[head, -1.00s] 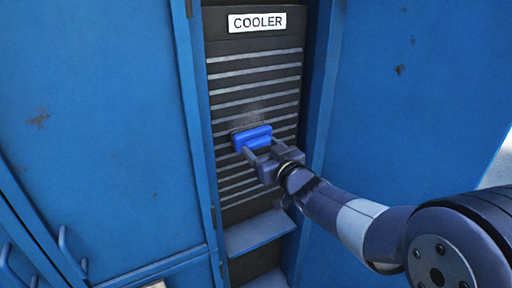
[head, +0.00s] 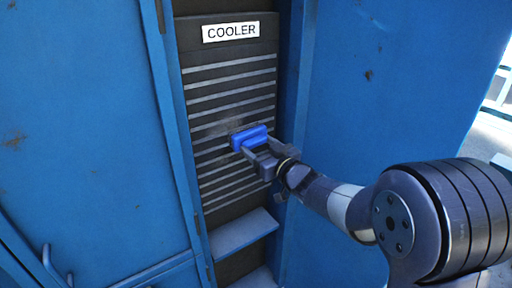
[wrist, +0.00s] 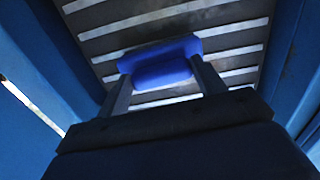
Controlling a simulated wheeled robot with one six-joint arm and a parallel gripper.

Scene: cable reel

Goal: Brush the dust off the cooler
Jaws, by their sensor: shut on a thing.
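The cooler (head: 228,75) is a dark panel with light horizontal slats and a white COOLER label (head: 231,31) at its top. A greyish dusty patch (head: 212,128) shows on its slats, left of the brush. My gripper (head: 257,146) is shut on a blue brush (head: 249,136), held in front of the middle of the slats. In the wrist view the brush (wrist: 160,64) sits between my two fingers, with the slats (wrist: 165,22) behind it. The bristle side is hidden, and I cannot tell whether it touches the cooler.
Blue cabinet walls stand left (head: 80,120) and right (head: 350,120) of the recessed cooler. A blue ledge (head: 242,234) juts out below the slats. Handles (head: 52,265) show at the lower left. An opening with railing shows at the far right.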

